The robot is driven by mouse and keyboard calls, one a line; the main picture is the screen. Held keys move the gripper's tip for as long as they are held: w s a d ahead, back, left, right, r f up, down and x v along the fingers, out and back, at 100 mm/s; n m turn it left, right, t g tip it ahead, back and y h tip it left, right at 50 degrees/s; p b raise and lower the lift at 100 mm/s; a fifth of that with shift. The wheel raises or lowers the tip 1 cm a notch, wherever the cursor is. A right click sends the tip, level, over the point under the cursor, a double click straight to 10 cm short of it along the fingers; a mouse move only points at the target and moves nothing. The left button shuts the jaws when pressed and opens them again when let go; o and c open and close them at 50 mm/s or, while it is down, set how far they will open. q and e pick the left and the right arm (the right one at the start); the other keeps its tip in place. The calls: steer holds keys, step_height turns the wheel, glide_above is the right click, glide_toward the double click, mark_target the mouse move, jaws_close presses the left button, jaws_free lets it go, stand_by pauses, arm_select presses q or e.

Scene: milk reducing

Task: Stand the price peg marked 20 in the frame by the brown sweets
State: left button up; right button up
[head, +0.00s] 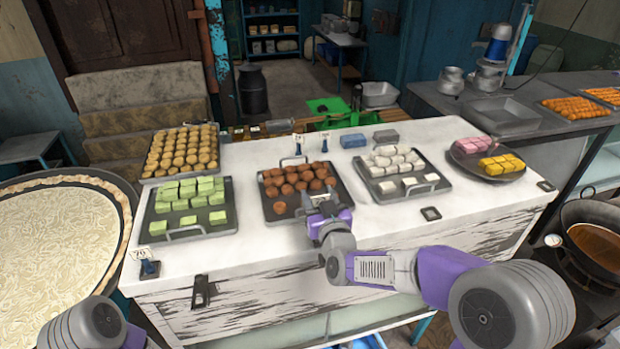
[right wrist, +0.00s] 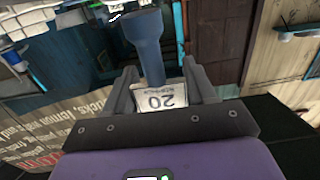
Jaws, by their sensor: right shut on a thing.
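My right gripper (head: 325,208) is at the near edge of the tray of brown sweets (head: 268,208). In the right wrist view the gripper (right wrist: 162,92) is shut on a blue peg (right wrist: 146,40) with a white card (right wrist: 160,97) marked 20, upside down in that picture. The brown sweets (head: 290,180) are round and lie on the dark tray. A small dark square frame (head: 432,213) lies on the white counter, right of that tray. My right arm hides part of the counter before the tray. My left gripper is out of view.
Trays of green sweets (head: 188,192) and white sweets (head: 392,160) flank the brown ones. Another blue peg with a card (head: 148,267) stands at the counter's left corner. Two more pegs (head: 299,147) stand behind the brown sweets. The front right counter (head: 475,200) is mostly clear.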

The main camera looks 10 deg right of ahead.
steer(key=shift+r, duration=0.2)
steer(key=shift+s+f, duration=0.1)
steer(key=shift+s, duration=0.05)
steer(key=shift+s+f+b, duration=0.1)
steer(key=shift+f+b, duration=0.25)
steer(key=shift+f, duration=0.1)
steer(key=shift+f+b, duration=0.7)
steer(key=shift+f, duration=0.65)
step_height(320, 180, down, 3)
steer(key=b, duration=0.2)
steer(key=shift+r+b, duration=0.2)
steer(key=shift+b, duration=0.2)
steer(key=shift+f+b, duration=0.15)
steer(key=shift+b, duration=0.3)
